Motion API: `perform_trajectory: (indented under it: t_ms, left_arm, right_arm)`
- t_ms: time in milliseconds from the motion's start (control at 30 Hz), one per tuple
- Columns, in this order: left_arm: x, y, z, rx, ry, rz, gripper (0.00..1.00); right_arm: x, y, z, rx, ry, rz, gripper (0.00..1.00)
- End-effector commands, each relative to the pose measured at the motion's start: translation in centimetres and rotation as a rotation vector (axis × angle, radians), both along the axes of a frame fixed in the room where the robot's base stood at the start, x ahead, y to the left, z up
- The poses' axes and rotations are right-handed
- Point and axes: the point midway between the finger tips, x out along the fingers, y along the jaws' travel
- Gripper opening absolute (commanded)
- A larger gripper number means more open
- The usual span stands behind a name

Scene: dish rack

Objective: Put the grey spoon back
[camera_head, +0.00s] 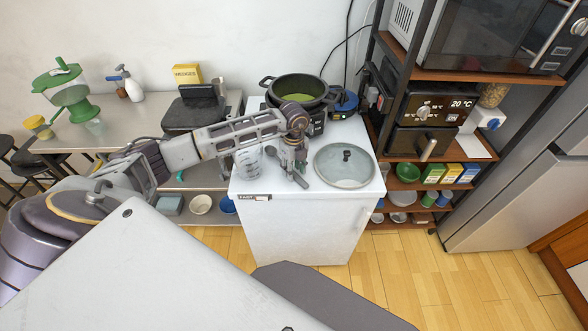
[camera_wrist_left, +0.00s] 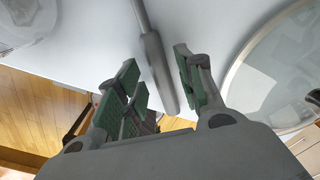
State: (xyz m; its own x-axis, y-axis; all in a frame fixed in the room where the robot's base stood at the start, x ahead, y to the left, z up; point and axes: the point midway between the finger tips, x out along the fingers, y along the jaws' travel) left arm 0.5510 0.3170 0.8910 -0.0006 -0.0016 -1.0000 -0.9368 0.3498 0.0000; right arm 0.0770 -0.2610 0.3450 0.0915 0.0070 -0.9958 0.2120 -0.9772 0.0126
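The grey spoon (camera_head: 271,151) lies on the white cabinet top (camera_head: 325,187), partly hidden behind my left gripper (camera_head: 293,170) in the head view. In the left wrist view the spoon's handle (camera_wrist_left: 154,50) runs down between the fingers of that gripper (camera_wrist_left: 158,87). The fingers stand apart on both sides of the handle, with a clear gap on the left and a smaller one on the right. My right gripper is not in view.
A clear container (camera_head: 247,165) stands left of the spoon, and a glass lid (camera_head: 338,172) lies to its right. A dark pot (camera_head: 297,88) stands behind. A shelf rack (camera_head: 418,76) rises at the right. The cabinet's front edge is close.

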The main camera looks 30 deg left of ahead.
Motion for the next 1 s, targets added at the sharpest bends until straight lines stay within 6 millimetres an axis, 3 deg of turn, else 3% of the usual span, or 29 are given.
perform_trajectory:
  t_ms: [567, 1000]
  left_arm:
    - [0.0, 0.0, 0.6, 0.000, -0.001, 0.000, 0.51]
    - [0.1, 0.0, 5.8, 0.001, -0.003, 0.000, 0.51]
  right_arm:
    - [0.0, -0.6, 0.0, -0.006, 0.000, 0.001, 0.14]
    - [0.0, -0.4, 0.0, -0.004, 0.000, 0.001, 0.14]
